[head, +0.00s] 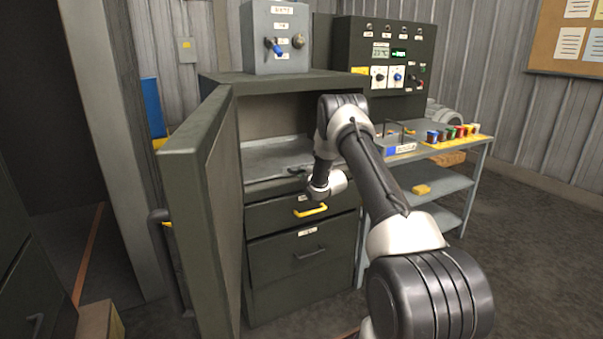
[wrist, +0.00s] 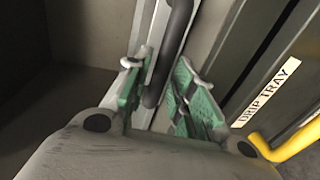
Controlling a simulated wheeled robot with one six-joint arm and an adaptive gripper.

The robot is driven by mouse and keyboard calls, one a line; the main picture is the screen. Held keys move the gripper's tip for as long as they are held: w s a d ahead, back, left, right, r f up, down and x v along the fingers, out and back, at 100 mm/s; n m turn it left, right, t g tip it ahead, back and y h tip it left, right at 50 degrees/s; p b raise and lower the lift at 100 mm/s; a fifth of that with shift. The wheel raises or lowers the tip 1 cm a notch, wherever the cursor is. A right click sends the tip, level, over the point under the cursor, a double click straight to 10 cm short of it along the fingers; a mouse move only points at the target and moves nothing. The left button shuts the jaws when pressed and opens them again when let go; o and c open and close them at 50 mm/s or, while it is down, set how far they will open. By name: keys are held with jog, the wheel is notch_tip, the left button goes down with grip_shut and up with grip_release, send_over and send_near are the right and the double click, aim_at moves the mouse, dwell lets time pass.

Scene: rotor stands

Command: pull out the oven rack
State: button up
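The oven cabinet (head: 290,82) stands with its thick door (head: 205,190) swung open at the left. The grey oven rack (head: 262,158) lies inside, above the drawers. My gripper (head: 297,171) is at the rack's front, partly hidden by my arm. In the wrist view, the green-padded fingers of my gripper (wrist: 162,92) stand apart on either side of a dark bar handle (wrist: 172,50). Narrow gaps seem to show beside the bar, so I see no firm grip on it.
Below the rack is a drawer with a yellow handle (head: 311,210), labelled DRIP TRAY in the wrist view (wrist: 266,92). A lower drawer (head: 300,250) has a dark handle. A side table (head: 450,150) with coloured items stands to the right. Open floor lies at the right.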

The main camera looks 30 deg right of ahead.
jog(key=shift+x, duration=0.9)
grip_shut()
jog(key=shift+s, duration=0.1)
